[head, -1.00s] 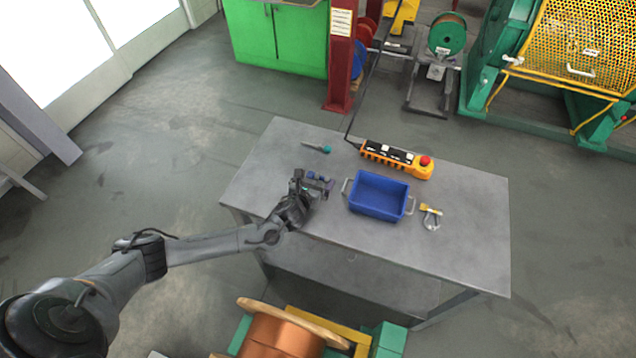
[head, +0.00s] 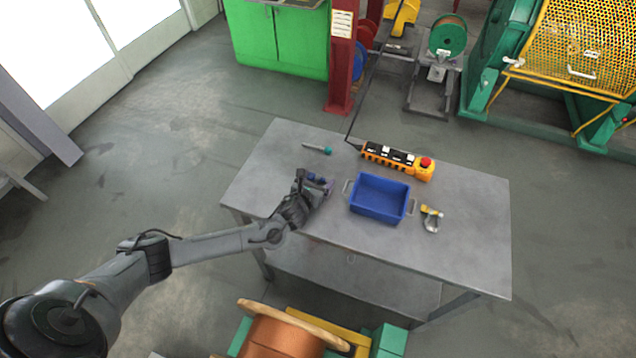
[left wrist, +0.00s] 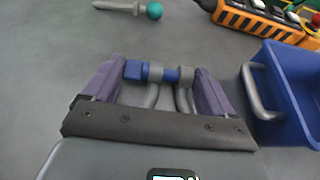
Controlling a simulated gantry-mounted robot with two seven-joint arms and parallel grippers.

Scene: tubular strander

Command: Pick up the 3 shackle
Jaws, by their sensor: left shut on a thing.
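A shackle with a blue pin and grey bow (left wrist: 160,73) is between the purple-grey fingers of my left gripper (left wrist: 164,80) in the left wrist view. The fingers are shut on it at the two ends of its pin. In the head view my left gripper (head: 318,184) is low over the left part of the table, and the blue pin (head: 316,177) shows small between the fingers. Part of the bow is hidden by the gripper body. A second shackle, with a yellow pin and grey bow (head: 431,219), lies on the table right of the blue bin. My right gripper is not in view.
A blue bin (head: 379,217) with grey handles stands right of my left gripper on the grey table (head: 465,245). An orange pendant control (head: 397,160) with a red button and a small teal-ended tool (head: 317,148) lie along the back. The table's front right is clear.

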